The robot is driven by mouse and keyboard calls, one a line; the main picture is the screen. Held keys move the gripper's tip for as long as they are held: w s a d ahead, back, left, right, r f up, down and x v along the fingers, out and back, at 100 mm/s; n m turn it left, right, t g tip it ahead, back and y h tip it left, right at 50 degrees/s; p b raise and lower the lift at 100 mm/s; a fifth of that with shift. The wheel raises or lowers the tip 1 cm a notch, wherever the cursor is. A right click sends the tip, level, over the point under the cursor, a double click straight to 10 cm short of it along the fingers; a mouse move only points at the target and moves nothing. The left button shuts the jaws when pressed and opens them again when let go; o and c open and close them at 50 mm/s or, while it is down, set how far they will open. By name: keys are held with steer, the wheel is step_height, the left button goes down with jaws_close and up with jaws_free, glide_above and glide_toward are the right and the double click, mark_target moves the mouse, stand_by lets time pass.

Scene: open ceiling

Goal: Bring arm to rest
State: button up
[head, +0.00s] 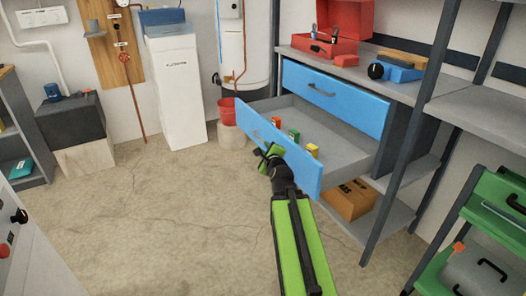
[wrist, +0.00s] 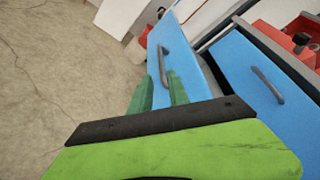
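My gripper (head: 266,150) is in front of the pulled-out lower blue drawer (head: 304,170), close to its front. In the wrist view its two green fingers (wrist: 161,86) stand apart with nothing clasped between them. The drawer handle (wrist: 164,66) shows just beyond the fingertips, its near end in line with the gap; I cannot tell whether they touch. My arm reaches forward from the bottom of the head view, extended.
The open drawer holds small red, green (head: 294,135) and yellow (head: 312,150) items. The upper drawer (head: 335,98) is shut. A red toolbox (head: 335,35) stands on the bench. A green cart (head: 490,225) is at right. Floor (head: 170,230) on the left is clear.

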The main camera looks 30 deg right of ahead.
steer(key=shift+s+d, duration=0.1)
steer(key=shift+d, duration=0.25)
steer(key=w+a+r+n+y+p, duration=0.15)
steer(key=w+a, duration=0.25)
steer(key=a, duration=0.5)
steer(key=s+a+f+n+g+y+p, duration=0.1)
steer(key=a+f+n+g+y, duration=0.25)
steer(key=a, duration=0.65)
steer(key=s+a+f+n+g+y+p, duration=0.15)
steer(key=a+f+n, duration=0.35)
steer(key=a, duration=0.5)
steer(key=s+a+f+n+g, duration=0.45)
steer(key=s+n, duration=0.25)
steer(key=n, duration=0.2)
steer(key=s+d+f+n+g+h, duration=0.25)
steer(key=s+n+g, duration=0.35)
steer(key=s+n, duration=0.45)
step_height(320, 180, up, 37)
steer(key=m+y+p, duration=0.1)
steer(key=p, duration=3.6)
steer(key=shift+s+t+p, duration=0.35)
steer(key=shift+s+p, duration=0.05)
